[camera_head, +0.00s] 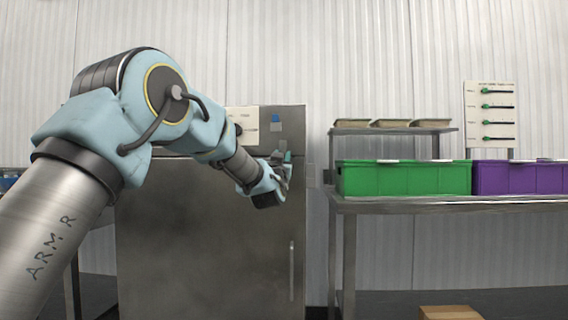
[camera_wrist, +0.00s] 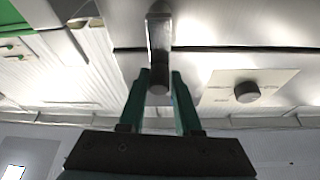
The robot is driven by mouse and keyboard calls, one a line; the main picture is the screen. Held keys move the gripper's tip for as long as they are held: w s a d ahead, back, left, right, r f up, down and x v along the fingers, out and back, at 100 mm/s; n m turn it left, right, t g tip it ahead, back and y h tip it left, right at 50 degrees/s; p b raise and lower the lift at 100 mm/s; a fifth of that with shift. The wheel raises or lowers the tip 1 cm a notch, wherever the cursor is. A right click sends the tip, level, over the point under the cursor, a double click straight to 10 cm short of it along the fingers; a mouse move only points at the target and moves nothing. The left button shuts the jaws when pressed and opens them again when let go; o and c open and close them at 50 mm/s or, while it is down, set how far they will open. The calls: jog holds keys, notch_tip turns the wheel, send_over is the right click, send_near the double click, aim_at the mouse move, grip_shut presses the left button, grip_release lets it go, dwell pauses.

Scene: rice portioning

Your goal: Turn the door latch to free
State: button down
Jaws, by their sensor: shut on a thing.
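The door latch (camera_wrist: 160,32) is a grey metal bar with a dark rounded end in the wrist view. Its dark end sits between the tips of my gripper's two green fingers (camera_wrist: 158,84), which are shut on it. In the head view my gripper (camera_head: 284,160) is at the upper right of the steel cabinet (camera_head: 190,235), close to the door's right edge. The latch is mostly hidden there behind my gripper and wrist. The cabinet door looks closed.
A pale panel (camera_wrist: 285,84) with a dark round knob (camera_wrist: 246,92) is beside the latch. A vertical handle (camera_head: 292,270) is lower on the cabinet. At right, a steel table (camera_head: 440,205) holds a green bin (camera_head: 400,180) and a purple bin (camera_head: 515,180). A cardboard box (camera_head: 450,312) is below.

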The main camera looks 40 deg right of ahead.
jog(key=shift+w+a+r+n+t, duration=0.2)
jog(key=shift+w+n+t, duration=0.1)
jog(key=shift+t, duration=0.1)
jog(key=c, duration=0.6)
grip_release()
jog(key=shift+s+f, duration=0.1)
jog(key=shift+f, duration=0.05)
jog(key=shift+c, duration=0.2)
jog(key=shift+s, duration=0.1)
jog(key=shift+s+f, duration=0.1)
jog(key=b+v, duration=0.1)
jog(key=v, duration=0.9)
jog(key=shift+s+a+y, duration=0.15)
jog(key=shift+a+y, duration=0.1)
jog(key=shift+y, duration=0.05)
